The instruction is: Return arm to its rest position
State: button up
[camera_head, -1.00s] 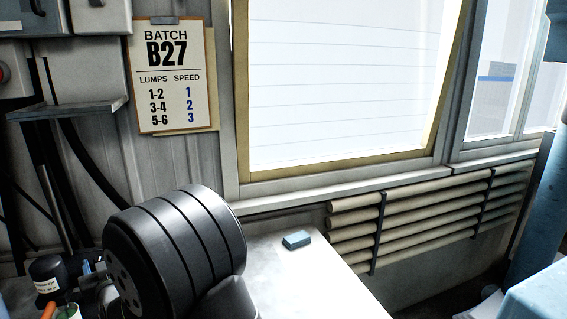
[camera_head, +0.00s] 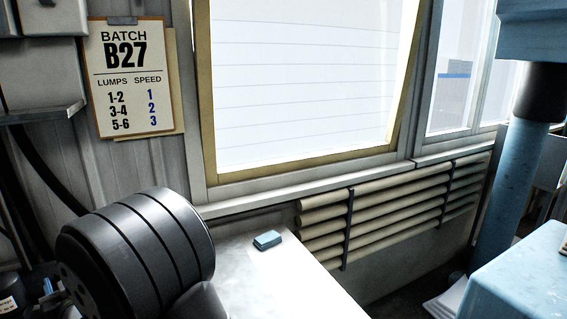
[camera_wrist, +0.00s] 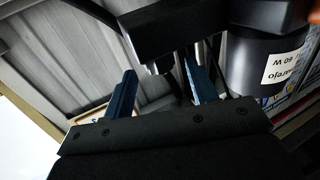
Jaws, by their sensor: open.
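My gripper (camera_wrist: 157,90) shows in the wrist view, with its two blue fingers spread apart and nothing held between them. A black part lies beyond the fingertips at the top of that view. In the head view my dark arm (camera_head: 145,250) fills the lower left, and the gripper itself is out of that view. A batch card (camera_head: 127,85) on a clipboard reads B27, with speeds 1, 2 and 3 listed for lump ranges.
A small blue block (camera_head: 267,240) lies on the white bench top (camera_head: 290,280). A blue machine column (camera_head: 515,180) stands at the right. A dark container with a white label (camera_wrist: 268,62) is close to my gripper's right. A metal shelf (camera_head: 40,112) juts out at left.

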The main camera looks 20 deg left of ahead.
jog(key=v, duration=1.3)
jog(key=x, duration=1.7)
jog(key=shift+w+a, duration=0.15)
jog(key=shift+r+n+g, duration=0.1)
jog(key=shift+n+g, duration=0.2)
jog(key=shift+g, duration=0.2)
jog(key=shift+n+g+y, duration=0.5)
jog(key=shift+g, duration=0.2)
jog(key=s+d+m+t, duration=0.1)
jog(key=s+d, duration=0.2)
jog(key=d, duration=0.4)
jog(key=s+d+r+t, duration=0.1)
jog(key=s+d, duration=0.2)
jog(key=d, duration=0.4)
jog(key=shift+r+m+t, duration=0.3)
jog(key=shift+m+t, duration=0.1)
